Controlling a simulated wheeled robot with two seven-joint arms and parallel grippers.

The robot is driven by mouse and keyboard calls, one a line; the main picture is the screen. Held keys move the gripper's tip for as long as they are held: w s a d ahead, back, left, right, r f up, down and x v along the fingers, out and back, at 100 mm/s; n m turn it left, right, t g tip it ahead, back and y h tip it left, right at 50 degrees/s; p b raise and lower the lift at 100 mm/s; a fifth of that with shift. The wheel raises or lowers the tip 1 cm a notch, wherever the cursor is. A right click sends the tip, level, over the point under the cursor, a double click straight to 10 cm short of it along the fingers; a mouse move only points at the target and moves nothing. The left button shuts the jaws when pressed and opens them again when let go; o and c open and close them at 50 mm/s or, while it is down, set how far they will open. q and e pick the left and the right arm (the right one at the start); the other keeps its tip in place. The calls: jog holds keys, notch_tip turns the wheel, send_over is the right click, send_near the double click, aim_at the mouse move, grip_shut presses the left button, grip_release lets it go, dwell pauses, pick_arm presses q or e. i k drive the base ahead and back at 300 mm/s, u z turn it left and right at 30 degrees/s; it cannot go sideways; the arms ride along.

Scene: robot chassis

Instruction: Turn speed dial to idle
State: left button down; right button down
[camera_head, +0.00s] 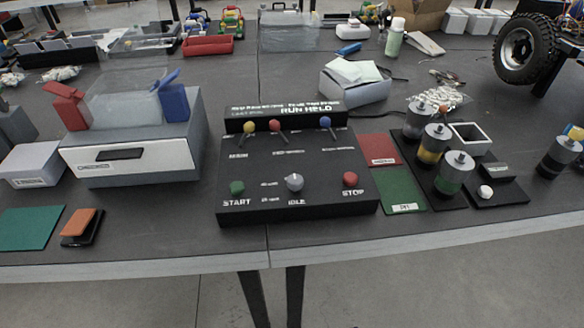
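A black control panel (335,198) with a sloped face stands near the front edge of the table. The speed dial (294,182) is a small light-grey knob low in the middle of the panel. The word IDLE is printed just below it, and smaller labels lie to its left. The knob is too small to tell surely which label it points at. A green START button (237,188) is to its left and a red STOP button (350,179) to its right. A raised strip behind reads RUN HELD. Neither of my grippers is in view.
Levers with yellow (249,126), red (274,126) and blue (325,122) knobs stand behind the dial. A grey box (140,160) is on the left. Red (378,148) and green (398,187) mats and a black tray (411,155) with cylinders are on the right. Space before the panel is narrow.

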aim_at(294, 182)
jog(key=k, duration=1.15)
jog(key=u, duration=0.65)
jog(key=i, duration=1.2)
jog(key=z, duration=0.65)
